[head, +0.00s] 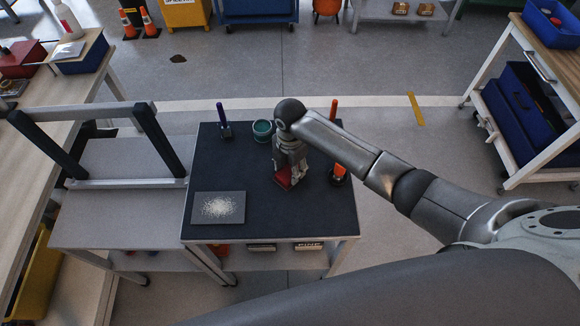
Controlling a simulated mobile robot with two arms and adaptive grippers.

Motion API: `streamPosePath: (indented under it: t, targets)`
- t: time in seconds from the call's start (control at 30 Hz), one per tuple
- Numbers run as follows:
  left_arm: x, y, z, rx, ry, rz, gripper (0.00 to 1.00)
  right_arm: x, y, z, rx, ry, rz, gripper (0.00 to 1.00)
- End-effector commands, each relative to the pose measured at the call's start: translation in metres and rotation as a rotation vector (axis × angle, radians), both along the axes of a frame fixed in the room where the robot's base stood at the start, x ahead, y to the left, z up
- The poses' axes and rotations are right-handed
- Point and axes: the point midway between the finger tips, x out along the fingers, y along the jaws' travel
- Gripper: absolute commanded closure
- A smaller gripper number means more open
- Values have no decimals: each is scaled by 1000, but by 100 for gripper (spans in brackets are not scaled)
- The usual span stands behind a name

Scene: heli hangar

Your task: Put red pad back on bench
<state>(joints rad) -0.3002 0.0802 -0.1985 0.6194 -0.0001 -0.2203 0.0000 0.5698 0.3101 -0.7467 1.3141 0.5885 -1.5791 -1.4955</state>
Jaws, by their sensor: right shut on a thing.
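A small bench with a dark top (262,222) stands in the middle of the head view. My right gripper (289,178) reaches down over it from the right and is shut on the red pad (283,179). The pad shows at the fingertips, partly hidden by the gripper. It is over or on the dark top; I cannot tell whether it touches. My left gripper is not in view.
A grey plate with pale grains (218,207) lies at the bench's front left. A purple-handled tool (223,120), a green cup (262,130) and an orange-handled tool (335,155) stand near the gripper. The bench's front right is clear. A grey frame (125,185) stands left.

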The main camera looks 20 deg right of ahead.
Motion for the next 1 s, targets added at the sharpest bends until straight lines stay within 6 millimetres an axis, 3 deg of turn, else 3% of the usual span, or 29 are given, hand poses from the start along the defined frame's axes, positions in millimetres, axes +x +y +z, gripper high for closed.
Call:
streamPosePath:
  t: [0.17, 0.2, 0.33, 0.73, 0.87, 1.0]
  targets:
    - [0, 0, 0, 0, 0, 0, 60, 0, 1, -1, 1, 0, 1, 73]
    - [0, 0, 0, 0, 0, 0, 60, -1, 1, -1, 1, 0, 1, 50]
    - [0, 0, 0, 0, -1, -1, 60, -1, 1, -1, 1, 0, 1, 34]
    - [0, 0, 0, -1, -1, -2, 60, 0, 1, 3, 1, -2, 0, 33]
    - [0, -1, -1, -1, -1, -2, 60, 1, 1, 19, 2, -4, 1, 33]
    - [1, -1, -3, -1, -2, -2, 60, 2, 0, 48, 3, -7, 2, 33]
